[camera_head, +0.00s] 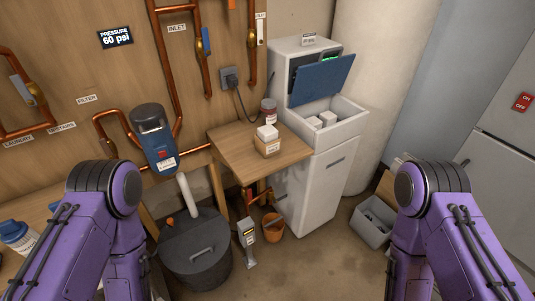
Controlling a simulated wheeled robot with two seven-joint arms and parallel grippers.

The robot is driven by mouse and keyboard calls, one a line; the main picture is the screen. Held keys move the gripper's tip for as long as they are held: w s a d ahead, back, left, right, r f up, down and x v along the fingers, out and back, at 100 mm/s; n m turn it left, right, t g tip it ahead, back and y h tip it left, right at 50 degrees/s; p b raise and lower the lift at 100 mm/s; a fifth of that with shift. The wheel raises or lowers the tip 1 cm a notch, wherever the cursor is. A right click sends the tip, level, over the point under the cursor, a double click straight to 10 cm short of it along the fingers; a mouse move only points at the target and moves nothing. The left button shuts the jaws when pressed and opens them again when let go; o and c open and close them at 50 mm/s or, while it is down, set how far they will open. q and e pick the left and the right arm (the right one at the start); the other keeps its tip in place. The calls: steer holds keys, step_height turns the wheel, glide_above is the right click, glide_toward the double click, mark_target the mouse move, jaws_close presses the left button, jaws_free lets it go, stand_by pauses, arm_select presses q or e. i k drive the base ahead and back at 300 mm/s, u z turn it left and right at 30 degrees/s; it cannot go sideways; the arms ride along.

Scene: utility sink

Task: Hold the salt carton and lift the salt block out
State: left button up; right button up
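The salt carton (267,147) is a small tan box with a pale label. It stands on the small wooden table in the middle of the view. A white salt block (267,132) sits in its open top and sticks up above the rim. Both of my purple arms show at the lower left and lower right, bent downward at their dark joints. Neither gripper shows in the view. Nothing touches the carton or the block.
The wooden table (226,150) also holds a jar (268,109) with a red label. A white softener cabinet (315,180) with a raised blue lid (321,80) stands to its right, with white blocks inside. A dark lidded bin (195,262) and an orange bucket (273,229) stand on the floor.

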mark_target(266, 134)
steer(key=z, duration=1.25)
steer(key=i, duration=1)
steer(key=u, duration=1.8)
steer(key=k, duration=1.3)
steer(key=z, duration=0.75)
steer(key=i, duration=1.3)
steer(key=u, duration=0.3)
